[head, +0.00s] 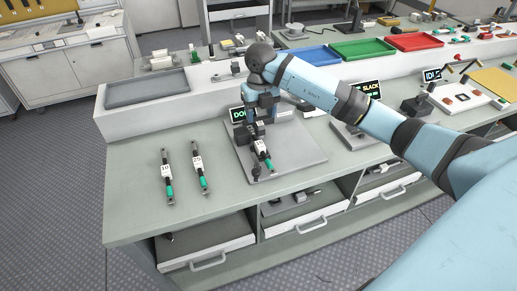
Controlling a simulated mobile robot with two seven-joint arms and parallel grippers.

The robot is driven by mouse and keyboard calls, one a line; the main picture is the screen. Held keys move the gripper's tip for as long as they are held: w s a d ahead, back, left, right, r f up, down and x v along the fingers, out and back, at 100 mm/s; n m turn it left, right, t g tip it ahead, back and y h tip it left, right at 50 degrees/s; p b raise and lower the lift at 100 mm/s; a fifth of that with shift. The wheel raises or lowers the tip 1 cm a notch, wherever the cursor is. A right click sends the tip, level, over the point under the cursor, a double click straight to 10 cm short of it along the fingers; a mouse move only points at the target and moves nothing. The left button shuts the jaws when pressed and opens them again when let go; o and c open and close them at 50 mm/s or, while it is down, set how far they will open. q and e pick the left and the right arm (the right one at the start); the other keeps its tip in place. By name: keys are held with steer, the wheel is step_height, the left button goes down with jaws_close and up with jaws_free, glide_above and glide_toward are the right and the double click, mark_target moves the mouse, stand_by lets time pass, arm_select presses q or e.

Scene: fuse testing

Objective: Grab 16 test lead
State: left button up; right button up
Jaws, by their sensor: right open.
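Several slim test leads with white labels and green ends are on the bench. One lead (168,180) and another lead (199,168) lie side by side on the left. A third lead (263,151) sits at the fixture on a grey plate (302,150). The labels are too small to read surely, so I cannot tell which one is 16. My right gripper (258,122) points down over the back of the fixture, just behind the third lead. It is open; its fingertips are hard to separate from the dark fixture. My left gripper is out of view.
A small display (238,115) with green text stands by the fixture, partly hidden by my right gripper. A grey tray (146,89) is on the raised ledge. Blue (308,55), green (362,48) and red (416,41) trays stand farther back. The bench front left is clear.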

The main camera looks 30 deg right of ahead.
glide_above(260, 145)
step_height(260, 145, down, 7)
steer(key=shift+w+d+f, duration=0.1)
steer(key=shift+w, duration=0.05)
step_height(260, 145, down, 5)
steer(key=shift+f+p, duration=0.1)
steer(key=shift+p, duration=0.4)
jaws_close()
